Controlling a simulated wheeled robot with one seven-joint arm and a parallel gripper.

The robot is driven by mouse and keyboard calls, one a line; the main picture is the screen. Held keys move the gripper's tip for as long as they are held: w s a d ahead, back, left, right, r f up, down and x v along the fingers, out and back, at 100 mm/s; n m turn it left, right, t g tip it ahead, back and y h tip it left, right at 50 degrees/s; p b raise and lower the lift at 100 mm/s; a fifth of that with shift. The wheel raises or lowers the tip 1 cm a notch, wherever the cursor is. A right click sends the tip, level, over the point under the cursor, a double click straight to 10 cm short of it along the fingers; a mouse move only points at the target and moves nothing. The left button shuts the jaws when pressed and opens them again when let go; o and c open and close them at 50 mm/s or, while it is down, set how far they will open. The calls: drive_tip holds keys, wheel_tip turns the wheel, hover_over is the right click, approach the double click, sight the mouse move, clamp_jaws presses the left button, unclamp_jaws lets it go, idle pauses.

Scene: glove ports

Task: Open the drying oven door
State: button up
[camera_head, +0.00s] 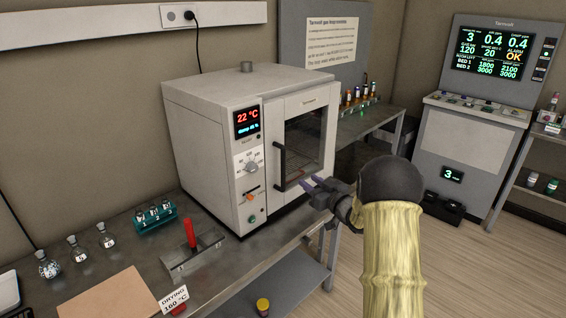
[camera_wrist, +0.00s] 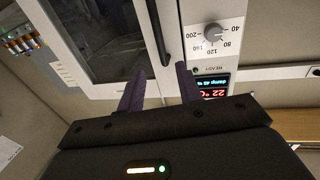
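The drying oven (camera_head: 210,130) is a pale box on the bench with its door (camera_head: 318,103) shut. The door has a dark glass window and a black vertical bar handle (camera_head: 281,166) on its left edge. My gripper (camera_head: 312,186) is in front of the door, to the right of the handle's lower end in the head view. In the wrist view its two purple fingers (camera_wrist: 158,82) are apart, and the handle (camera_wrist: 158,35) lies beyond and between their tips in the picture. I see no clear contact with the handle.
The oven's control panel (camera_head: 248,165) has a red 22 °C display, a dial and buttons. A red-handled bracket (camera_head: 190,235) and a green vial rack (camera_head: 154,217) stand on the bench at left. Open floor (camera_head: 500,270) lies to the right.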

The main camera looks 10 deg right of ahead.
drive_tip(key=p+x, duration=0.3)
drive_tip(key=x, duration=1.2)
drive_tip(key=shift+w, duration=0.4)
drive_tip(key=shift+a, duration=0.1)
drive_tip(key=shift+c, duration=0.4)
clamp_jaws()
